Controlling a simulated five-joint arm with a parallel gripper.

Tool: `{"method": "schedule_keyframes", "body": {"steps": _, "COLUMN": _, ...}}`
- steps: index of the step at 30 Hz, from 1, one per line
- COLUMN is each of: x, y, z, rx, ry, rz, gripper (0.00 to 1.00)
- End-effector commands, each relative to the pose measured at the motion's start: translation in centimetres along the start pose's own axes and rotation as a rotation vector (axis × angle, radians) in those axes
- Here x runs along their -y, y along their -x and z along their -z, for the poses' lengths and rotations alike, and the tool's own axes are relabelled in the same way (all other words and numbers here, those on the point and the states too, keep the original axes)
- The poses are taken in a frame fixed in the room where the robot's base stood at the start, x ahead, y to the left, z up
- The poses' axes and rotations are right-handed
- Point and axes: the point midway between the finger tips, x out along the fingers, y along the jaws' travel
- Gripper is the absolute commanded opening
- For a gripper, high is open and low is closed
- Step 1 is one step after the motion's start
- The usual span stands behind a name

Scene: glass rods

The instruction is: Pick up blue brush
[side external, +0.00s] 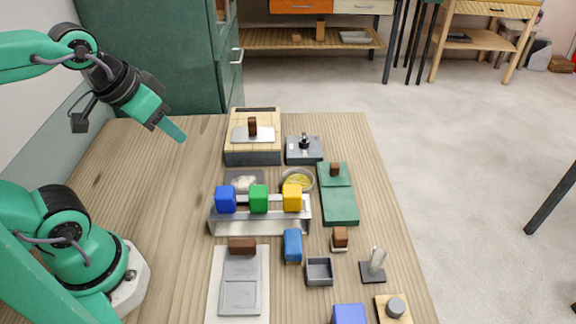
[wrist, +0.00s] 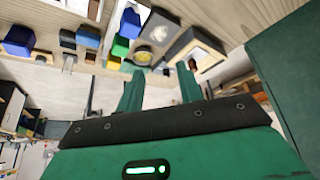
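A blue block-shaped piece (side external: 225,199), likely the brush's handle, stands at the left end of a metal rack (side external: 262,222), beside a green one (side external: 259,198) and a yellow one (side external: 292,197). Any bristles are hidden. The blue piece also shows at the top of the wrist view (wrist: 130,22). My gripper (side external: 174,131) is raised above the table's far left, up and left of the rack. In the wrist view my gripper (wrist: 158,68) has its two green fingers apart with nothing between them.
Another blue block (side external: 292,245) stands in front of the rack, and a larger blue one (side external: 349,314) is at the near edge. A tiled box (side external: 252,157), round bowl (side external: 297,180) and green case (side external: 340,206) stand behind and right.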

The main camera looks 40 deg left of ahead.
Motion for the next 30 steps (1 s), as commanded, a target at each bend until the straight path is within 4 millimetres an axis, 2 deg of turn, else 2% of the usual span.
{"method": "schedule_keyframes", "body": {"steps": 7, "x": 0.0, "y": 0.0, "z": 0.0, "rx": 0.0, "ry": 0.0, "rz": 0.0, "gripper": 0.36}}
{"method": "schedule_keyframes", "body": {"steps": 8, "x": 0.0, "y": 0.0, "z": 0.0, "rx": 0.0, "ry": 0.0, "rz": 0.0, "gripper": 0.38}}
{"method": "schedule_keyframes", "body": {"steps": 11, "x": 0.0, "y": 0.0, "z": 0.0, "rx": 0.0, "ry": 0.0, "rz": 0.0, "gripper": 0.58}}
{"method": "schedule_keyframes", "body": {"steps": 23, "x": -0.1, "y": -0.1, "z": 0.2, "rx": 0.005, "ry": -0.023, "rz": -0.003, "gripper": 0.58}}
{"method": "schedule_keyframes", "body": {"steps": 30, "x": -1.4, "y": -1.2, "z": 1.2, "rx": 0.048, "ry": -0.211, "rz": -0.03, "gripper": 0.58}}
